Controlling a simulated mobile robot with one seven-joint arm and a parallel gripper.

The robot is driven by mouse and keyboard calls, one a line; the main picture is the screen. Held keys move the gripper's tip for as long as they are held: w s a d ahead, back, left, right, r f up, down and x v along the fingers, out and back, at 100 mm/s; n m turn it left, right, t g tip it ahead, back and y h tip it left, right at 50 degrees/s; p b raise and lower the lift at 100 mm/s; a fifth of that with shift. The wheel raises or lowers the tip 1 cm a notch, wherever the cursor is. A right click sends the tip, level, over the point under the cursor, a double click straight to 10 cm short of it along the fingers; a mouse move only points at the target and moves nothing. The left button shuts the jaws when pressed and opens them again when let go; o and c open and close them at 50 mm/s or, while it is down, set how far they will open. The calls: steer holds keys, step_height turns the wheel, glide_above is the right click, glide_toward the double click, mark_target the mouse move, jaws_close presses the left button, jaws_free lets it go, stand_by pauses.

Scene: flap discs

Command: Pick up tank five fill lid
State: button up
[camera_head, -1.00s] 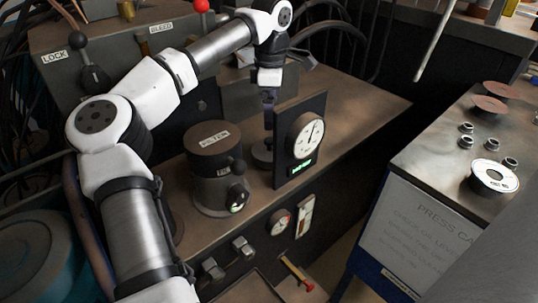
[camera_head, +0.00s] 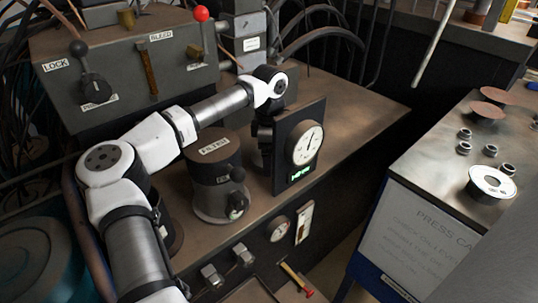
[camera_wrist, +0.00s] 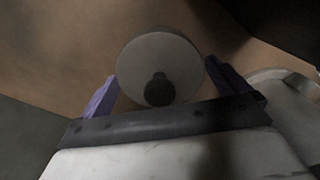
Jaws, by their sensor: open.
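A round grey lid with a black knob (camera_wrist: 145,58) lies on the brown bench top in the wrist view. I read no label on it, so I cannot confirm that it is the tank five fill lid. My gripper (camera_wrist: 161,70) is open, with one purple finger on each side of the lid and its knob. I cannot tell whether the fingers touch it. In the head view my wrist is low behind the gauge panel, and the lid and fingertips are hidden there.
A black panel with a round gauge (camera_head: 305,147) stands close to the right of my wrist. A FILTER canister (camera_head: 215,172) stands close to its left. Lever boxes (camera_head: 130,62) fill the back. The bench is clear toward the back right. A separate press cabinet (camera_head: 425,225) stands at right.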

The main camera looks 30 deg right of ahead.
steer(key=c, duration=0.7)
steer(key=shift+r, duration=0.1)
steer(key=shift+c, duration=0.2)
